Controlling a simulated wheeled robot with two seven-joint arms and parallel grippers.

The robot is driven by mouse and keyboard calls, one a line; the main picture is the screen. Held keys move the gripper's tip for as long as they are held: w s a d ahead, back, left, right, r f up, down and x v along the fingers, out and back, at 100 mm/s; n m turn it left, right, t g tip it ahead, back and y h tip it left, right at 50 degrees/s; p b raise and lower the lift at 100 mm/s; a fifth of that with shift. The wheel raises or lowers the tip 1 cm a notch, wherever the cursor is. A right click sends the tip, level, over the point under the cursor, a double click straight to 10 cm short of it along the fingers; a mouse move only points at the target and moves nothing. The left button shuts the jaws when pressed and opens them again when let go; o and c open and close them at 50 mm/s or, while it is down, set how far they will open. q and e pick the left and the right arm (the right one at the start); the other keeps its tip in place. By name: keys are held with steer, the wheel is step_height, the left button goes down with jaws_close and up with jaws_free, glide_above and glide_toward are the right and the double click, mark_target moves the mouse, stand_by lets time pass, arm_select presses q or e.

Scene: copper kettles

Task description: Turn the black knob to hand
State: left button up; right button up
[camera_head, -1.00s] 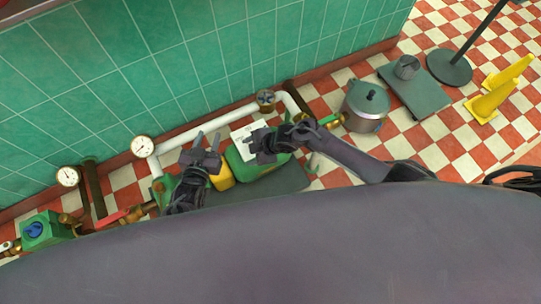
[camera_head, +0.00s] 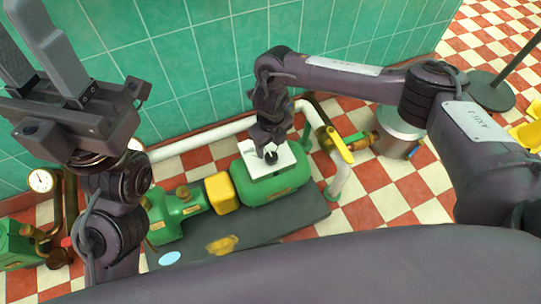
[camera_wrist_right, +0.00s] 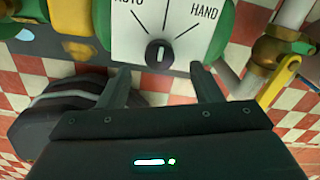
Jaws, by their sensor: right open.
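The black knob (camera_wrist_right: 159,53) sits low on a white panel (camera_wrist_right: 145,38) marked AUTO at left and HAND at right. Its pale stripe stands nearly upright, roughly in line with the middle mark between the words. In the head view the white panel (camera_head: 258,168) lies on top of a green pump body, with the knob (camera_head: 271,158) partly hidden. My right gripper (camera_wrist_right: 162,78) is open, its fingers pointing at the panel on either side of the knob's line, apart from the knob. It hangs just above the panel in the head view (camera_head: 270,146). My left gripper (camera_head: 20,40) is raised, open and empty.
The green pump (camera_head: 290,184) and a yellow coupling (camera_head: 221,192) rest on a dark base (camera_head: 300,216). A yellow-handled valve (camera_head: 340,147) and white pipe (camera_head: 339,182) stand close right. A metal pot (camera_head: 398,135) is beyond. The green tiled wall (camera_head: 210,80) bounds the back.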

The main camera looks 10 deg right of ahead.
mark_target(271, 155)
step_height(271, 155, down, 5)
steer(key=shift+f+b, duration=0.15)
steer(key=shift+b, duration=0.7)
steer(key=c, duration=1)
